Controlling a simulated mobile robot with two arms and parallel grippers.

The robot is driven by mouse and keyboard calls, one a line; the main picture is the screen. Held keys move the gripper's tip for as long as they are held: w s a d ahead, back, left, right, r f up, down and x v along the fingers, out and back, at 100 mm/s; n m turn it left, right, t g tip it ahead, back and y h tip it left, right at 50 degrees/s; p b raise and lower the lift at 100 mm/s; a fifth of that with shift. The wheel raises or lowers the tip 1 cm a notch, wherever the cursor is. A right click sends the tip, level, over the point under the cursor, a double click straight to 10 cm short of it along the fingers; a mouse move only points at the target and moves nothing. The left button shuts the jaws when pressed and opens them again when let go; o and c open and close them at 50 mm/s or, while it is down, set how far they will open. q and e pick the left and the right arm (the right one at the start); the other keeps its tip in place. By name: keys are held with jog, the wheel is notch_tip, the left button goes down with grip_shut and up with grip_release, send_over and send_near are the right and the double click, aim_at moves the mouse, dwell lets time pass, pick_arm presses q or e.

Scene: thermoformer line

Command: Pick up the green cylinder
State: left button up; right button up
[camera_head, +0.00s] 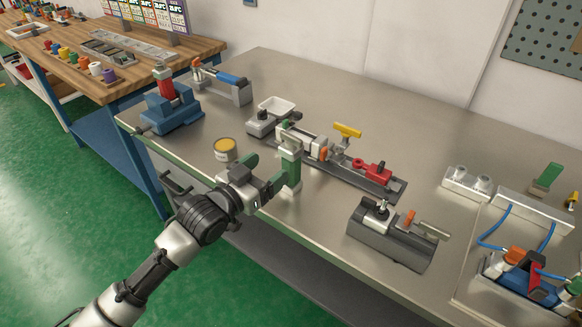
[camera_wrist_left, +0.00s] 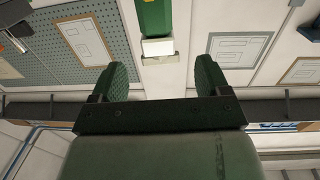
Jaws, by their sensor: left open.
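The green cylinder (camera_head: 292,172) stands upright on the metal table near its front edge, with a pale top part. My left gripper (camera_head: 266,173) is open and just left of the cylinder, its two green fingers pointing towards it. In the left wrist view, a green body with a white end (camera_wrist_left: 154,18), which looks like the cylinder, shows in line with the gap between my open fingers (camera_wrist_left: 162,68). It is beyond the fingertips, and nothing is between them. My right gripper is not in view.
A yellow-topped can (camera_head: 226,153) stands left of my gripper. A long fixture with a red clamp (camera_head: 374,172) lies close behind the cylinder. A blue vise (camera_head: 170,113), a white-tray scale (camera_head: 276,106) and a grey block device (camera_head: 392,236) stand around. The table's far middle is clear.

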aim_at(285, 155)
pick_arm(q)
jog(key=x, duration=0.3)
jog(key=shift+w+d, duration=0.15)
jog(key=p+x, duration=0.1)
jog(key=x, duration=0.4)
jog(key=shift+d+r, duration=0.1)
jog(key=shift+d, duration=0.05)
jog(key=shift+c, duration=0.9)
grip_shut()
jog(key=shift+r, duration=0.1)
